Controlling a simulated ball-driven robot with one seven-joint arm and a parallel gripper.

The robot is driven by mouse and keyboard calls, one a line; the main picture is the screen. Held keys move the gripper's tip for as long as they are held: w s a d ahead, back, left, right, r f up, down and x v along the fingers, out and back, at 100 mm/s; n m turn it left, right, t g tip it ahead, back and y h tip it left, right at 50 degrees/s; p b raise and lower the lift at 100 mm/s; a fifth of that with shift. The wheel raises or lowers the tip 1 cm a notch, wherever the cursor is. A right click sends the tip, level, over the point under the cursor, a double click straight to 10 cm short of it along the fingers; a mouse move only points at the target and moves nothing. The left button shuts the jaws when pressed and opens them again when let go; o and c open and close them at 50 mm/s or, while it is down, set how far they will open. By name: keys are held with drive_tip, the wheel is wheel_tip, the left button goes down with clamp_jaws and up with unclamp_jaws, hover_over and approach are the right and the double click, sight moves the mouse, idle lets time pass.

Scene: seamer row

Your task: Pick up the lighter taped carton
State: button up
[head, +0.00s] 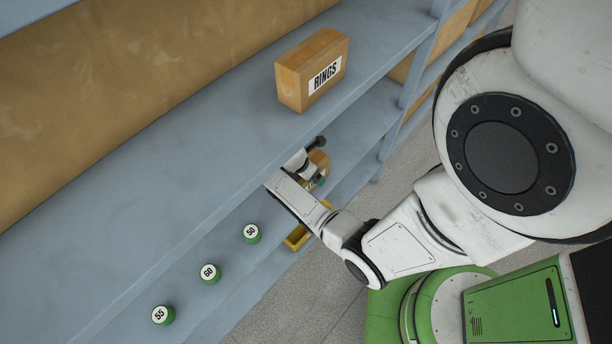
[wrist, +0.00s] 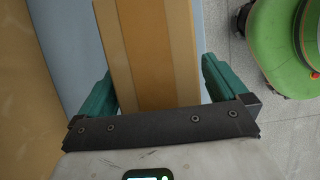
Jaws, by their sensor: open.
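A brown carton (wrist: 180,40) with a lengthwise stripe like tape fills the middle of the wrist view, between the two teal fingers of my gripper (wrist: 156,78). The fingers are apart, one on each side, with a narrow gap at the left; whether the right finger touches is unclear. In the head view, a small carton (head: 319,160) on the lower shelf is partly hidden by my wrist, and my gripper (head: 318,181) is beside it. I cannot tell how its shade compares with another taped carton.
A carton marked RINGS (head: 306,72) stands on the upper shelf (head: 200,140), above my forearm. Green round pieces marked 50 (head: 252,233), 60 (head: 210,273) and 55 (head: 163,315) sit on the lower shelf. A yellow bin (head: 296,239) is below my arm.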

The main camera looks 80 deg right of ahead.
drive_tip(key=shift+f, duration=0.15)
drive_tip(key=c, duration=1.4)
drive_tip(key=shift+c, duration=0.3)
